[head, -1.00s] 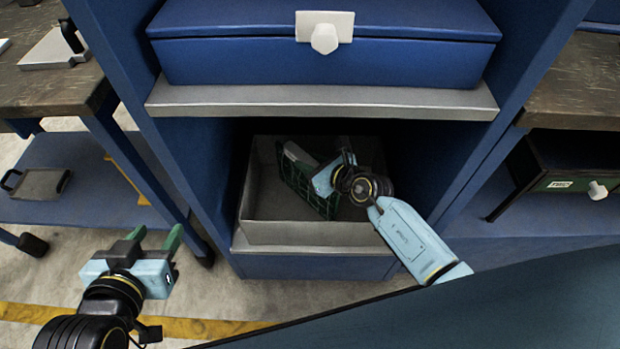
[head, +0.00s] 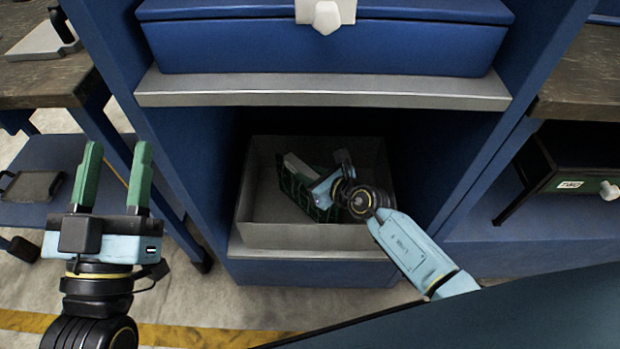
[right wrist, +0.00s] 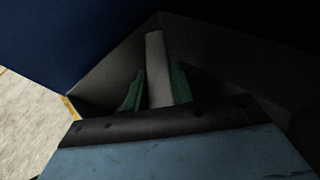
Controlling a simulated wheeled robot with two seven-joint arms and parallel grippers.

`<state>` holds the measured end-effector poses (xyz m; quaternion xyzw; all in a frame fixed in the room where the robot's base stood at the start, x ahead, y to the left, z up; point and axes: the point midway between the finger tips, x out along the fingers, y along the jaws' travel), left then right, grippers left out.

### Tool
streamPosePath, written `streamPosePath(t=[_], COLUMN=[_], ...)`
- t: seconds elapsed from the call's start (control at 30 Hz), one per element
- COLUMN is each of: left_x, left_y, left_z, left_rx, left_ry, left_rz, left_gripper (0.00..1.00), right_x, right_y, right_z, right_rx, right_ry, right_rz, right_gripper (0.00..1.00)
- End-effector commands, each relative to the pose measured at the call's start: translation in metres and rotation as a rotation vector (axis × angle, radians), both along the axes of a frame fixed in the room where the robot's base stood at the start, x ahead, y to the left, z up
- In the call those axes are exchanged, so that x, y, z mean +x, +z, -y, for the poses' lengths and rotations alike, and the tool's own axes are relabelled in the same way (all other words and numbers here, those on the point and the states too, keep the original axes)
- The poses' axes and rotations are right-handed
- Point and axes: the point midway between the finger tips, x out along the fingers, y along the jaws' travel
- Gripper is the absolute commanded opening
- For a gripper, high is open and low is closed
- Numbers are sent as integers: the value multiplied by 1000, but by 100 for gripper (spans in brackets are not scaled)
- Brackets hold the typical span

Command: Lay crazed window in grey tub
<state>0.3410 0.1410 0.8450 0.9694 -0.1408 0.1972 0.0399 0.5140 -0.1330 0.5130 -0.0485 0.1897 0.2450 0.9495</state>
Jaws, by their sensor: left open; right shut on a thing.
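The grey tub (head: 300,236) stands in the lower opening of the blue cabinet. My right gripper (head: 290,178) reaches down inside the tub, shut on a pale grey piece, which I take to be the crazed window (head: 296,164). Only one end of it shows past the green fingers; any cracks are too small to tell. In the right wrist view the window (right wrist: 156,65) stands out between the two green fingers (right wrist: 155,88). I cannot tell whether it touches the tub floor. My left gripper (head: 116,160) is open and empty, out in front of the cabinet to the left.
A grey shelf edge (head: 322,90) and a blue drawer (head: 325,45) with a white knob lie above the tub. Blue cabinet walls stand close on both sides. A dark drawer (head: 545,165) juts out at right. A workbench (head: 50,82) stands at left.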

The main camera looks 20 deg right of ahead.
Motion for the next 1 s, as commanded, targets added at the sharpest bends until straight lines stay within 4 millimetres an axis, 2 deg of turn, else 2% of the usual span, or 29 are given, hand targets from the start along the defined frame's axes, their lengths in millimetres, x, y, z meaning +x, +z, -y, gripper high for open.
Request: streamPosePath(t=[0.2, 0.6, 0.63, 0.77, 1.0], left_x=[-7, -9, -9, -9, -9], left_y=[14, 15, 16, 16, 16], left_z=[0, 0, -1, 0, 0], left_rx=[-32, -40, -41, -41, -40], left_ry=[-5, -5, -5, -5, -5], left_rz=[98, 124, 130, 127, 125], left_gripper=[48, 48, 48, 48, 48], right_x=[1, 1, 0, 0, 0], right_y=[-5, -9, -10, -9, -9], right_z=[0, 0, 0, 0, 0], right_rx=[0, 0, -1, -1, 0], right_ry=[-1, -1, 0, 0, 0], right_rz=[3, 2, 0, 0, 0], right_gripper=[0, 0, 28, 45, 47])
